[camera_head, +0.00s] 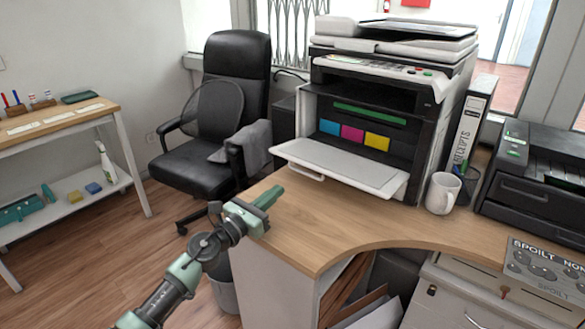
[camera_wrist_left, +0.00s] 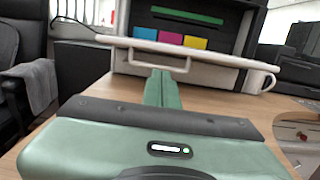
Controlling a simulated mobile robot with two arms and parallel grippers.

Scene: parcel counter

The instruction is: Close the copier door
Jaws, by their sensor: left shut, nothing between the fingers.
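The copier (camera_head: 395,95) stands on the wooden counter. Its light grey front door (camera_head: 340,167) is folded down and roughly level, showing blue, magenta and yellow blocks inside. A handle (camera_head: 306,173) sits on the door's front edge; it also shows in the left wrist view (camera_wrist_left: 158,64). My left gripper (camera_head: 268,196) is shut and empty, in front of and to the left of the door, apart from it in the head view. In the left wrist view its green fingers (camera_wrist_left: 162,88) are together and point toward the handle; the remaining gap is hard to judge. My right gripper is not in view.
A white mug (camera_head: 442,193) stands right of the door, beside a pen cup and a receipts binder (camera_head: 470,122). A black printer (camera_head: 535,180) is at the right. A black office chair (camera_head: 222,110) stands left of the counter. The counter before the door is clear.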

